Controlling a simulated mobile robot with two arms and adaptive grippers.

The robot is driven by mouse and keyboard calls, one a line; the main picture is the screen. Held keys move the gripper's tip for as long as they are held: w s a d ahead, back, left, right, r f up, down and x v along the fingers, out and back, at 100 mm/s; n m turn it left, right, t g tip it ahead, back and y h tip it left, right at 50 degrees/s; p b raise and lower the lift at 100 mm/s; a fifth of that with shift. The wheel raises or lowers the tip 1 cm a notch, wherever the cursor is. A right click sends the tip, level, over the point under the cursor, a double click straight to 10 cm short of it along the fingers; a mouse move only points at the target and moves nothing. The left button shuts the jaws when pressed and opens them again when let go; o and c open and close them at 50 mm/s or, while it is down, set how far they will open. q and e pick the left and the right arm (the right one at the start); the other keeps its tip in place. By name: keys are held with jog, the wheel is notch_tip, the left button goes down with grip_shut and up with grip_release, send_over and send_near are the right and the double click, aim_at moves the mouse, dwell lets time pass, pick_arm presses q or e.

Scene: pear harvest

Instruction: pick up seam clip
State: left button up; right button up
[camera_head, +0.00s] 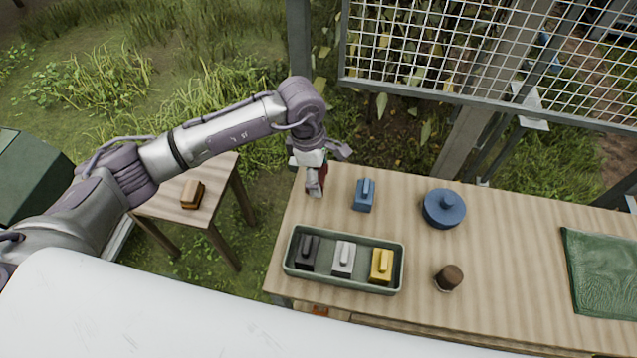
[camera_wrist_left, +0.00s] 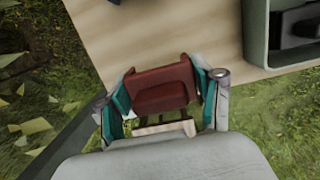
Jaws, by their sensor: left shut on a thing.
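My left gripper (camera_head: 316,172) is at the far left corner of the wooden table, shut on a dark red clip (camera_head: 315,184). In the left wrist view the red clip (camera_wrist_left: 160,88) sits between the two teal-lined fingers, near the table's edge. Whether it touches the table cannot be told. Similar clips show in the head view: a blue one (camera_head: 365,196) on the table, and a black (camera_head: 307,253), a silver (camera_head: 344,259) and a yellow one (camera_head: 381,267) in a green tray (camera_head: 342,283). My right gripper is not in view.
A round blue lidded thing (camera_head: 443,210) and a small brown cylinder (camera_head: 449,278) stand on the table (camera_head: 500,250). A green cloth (camera_head: 606,270) lies at the right. An orange-brown clip (camera_head: 192,194) is on a side table (camera_head: 213,180). A wire mesh panel (camera_head: 480,50) stands behind.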

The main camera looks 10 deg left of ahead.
pick_arm(q)
jog(key=s+d+r+b, duration=0.3)
jog(key=d+r, duration=0.4)
jog(key=d, duration=0.4)
jog(key=shift+s+r, duration=0.3)
jog(key=shift+s, duration=0.45)
jog(key=shift+a, duration=0.1)
